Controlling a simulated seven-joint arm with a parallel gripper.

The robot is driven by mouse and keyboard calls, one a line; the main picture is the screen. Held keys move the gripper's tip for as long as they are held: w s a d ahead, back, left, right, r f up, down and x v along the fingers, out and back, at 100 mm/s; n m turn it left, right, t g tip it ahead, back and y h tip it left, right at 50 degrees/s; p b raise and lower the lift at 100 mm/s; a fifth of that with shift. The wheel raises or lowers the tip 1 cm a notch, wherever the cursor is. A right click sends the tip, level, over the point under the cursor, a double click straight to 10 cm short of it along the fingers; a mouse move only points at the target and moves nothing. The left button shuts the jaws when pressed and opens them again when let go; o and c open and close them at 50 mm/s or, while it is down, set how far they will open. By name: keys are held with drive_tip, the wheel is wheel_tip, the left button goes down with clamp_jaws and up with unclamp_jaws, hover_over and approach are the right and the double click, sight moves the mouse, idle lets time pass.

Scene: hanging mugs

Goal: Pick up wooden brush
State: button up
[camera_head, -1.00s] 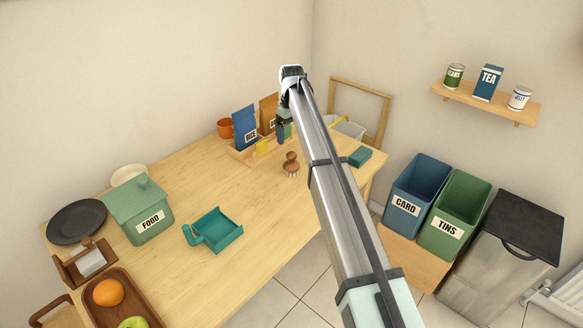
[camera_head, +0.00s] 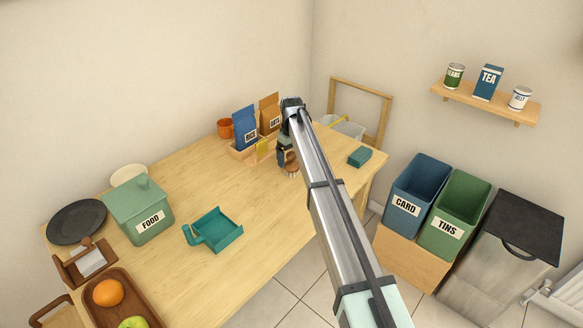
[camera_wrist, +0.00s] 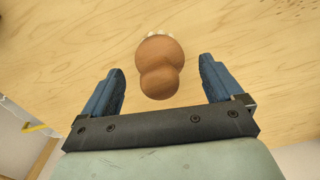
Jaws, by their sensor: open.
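The wooden brush (camera_wrist: 160,65) has a round brown knob and pale bristles at its far end. In the wrist view it lies between and slightly beyond the two blue fingers of my gripper (camera_wrist: 161,92), with a gap on each side. My gripper is open and empty. In the head view my gripper (camera_head: 287,160) is low over the table at the brush (camera_head: 293,173) and covers much of it.
A wooden tray (camera_head: 240,154) with blue and brown bags stands just left of my gripper. A green block (camera_head: 360,157) lies to the right near the table edge. A teal dustpan (camera_head: 218,231) lies to the front left, with bare tabletop between.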

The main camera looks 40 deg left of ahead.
drive_tip(key=shift+f, duration=1.45)
drive_tip(key=shift+c, duration=0.2)
drive_tip(key=c, duration=1.1)
wheel_tip(320, 180, up, 10)
